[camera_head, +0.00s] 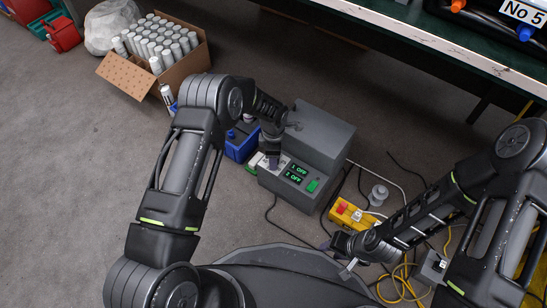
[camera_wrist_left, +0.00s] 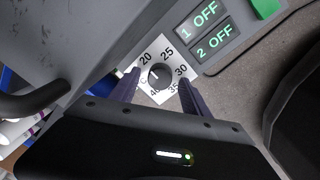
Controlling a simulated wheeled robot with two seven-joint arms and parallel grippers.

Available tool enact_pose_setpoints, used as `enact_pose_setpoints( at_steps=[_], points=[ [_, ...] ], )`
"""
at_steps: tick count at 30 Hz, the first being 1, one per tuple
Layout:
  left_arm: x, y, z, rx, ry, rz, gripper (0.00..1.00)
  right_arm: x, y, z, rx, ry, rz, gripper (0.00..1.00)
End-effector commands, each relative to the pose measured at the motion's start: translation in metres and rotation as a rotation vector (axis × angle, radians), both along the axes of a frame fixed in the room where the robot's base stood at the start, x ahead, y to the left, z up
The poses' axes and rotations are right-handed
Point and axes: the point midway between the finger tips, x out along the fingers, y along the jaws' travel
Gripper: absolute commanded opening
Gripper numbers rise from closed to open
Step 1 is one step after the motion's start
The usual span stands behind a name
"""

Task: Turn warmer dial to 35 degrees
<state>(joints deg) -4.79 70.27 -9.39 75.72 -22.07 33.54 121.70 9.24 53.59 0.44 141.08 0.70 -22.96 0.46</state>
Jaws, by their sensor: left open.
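The warmer (camera_head: 318,140) is a grey box on the floor. Its temperature dial (camera_wrist_left: 160,76) is a dark round knob on a white plate marked 20, 25, 30, 35 and 40. A light mark on the knob is too small to read surely. My left gripper (camera_wrist_left: 158,92) is open, with one finger on each side of the knob; contact cannot be told. In the head view the left gripper (camera_head: 272,160) is over the panel's left end and hides the dial. My right gripper (camera_head: 337,257) is low at right centre, fingers apart and empty.
Green displays (camera_head: 295,172) read 1 OFF and 2 OFF beside a green switch (camera_head: 313,185). A blue container (camera_head: 241,146) stands left of the warmer. A yellow box with a red button (camera_head: 345,211) and cables lie to the right. A cardboard box (camera_head: 184,67) holds many white cans.

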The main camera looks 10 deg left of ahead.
Motion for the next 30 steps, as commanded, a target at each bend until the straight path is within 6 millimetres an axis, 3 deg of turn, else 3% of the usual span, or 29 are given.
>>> enact_pose_setpoints(
  at_steps=[8, 27, 30],
  points=[
    [0.0002, -0.0001, -0.0003, 0.0, -0.001, 0.0, 0.53, 0.0003, 0.0, 0.0002, 0.0, 0.0, 0.0, 0.36],
    [0.0003, 0.0001, -0.0001, 0.0, -0.001, 0.0, 0.01, 0.0, 0.0, 0.0002, 0.0, 0.0, 0.0, 0.36],
    [0.0003, 0.0001, -0.0001, 0.0, -0.001, 0.0, 0.0, 0.0, 0.0, 0.0002, 0.0, 0.0, 0.0, 0.36]
  ],
)
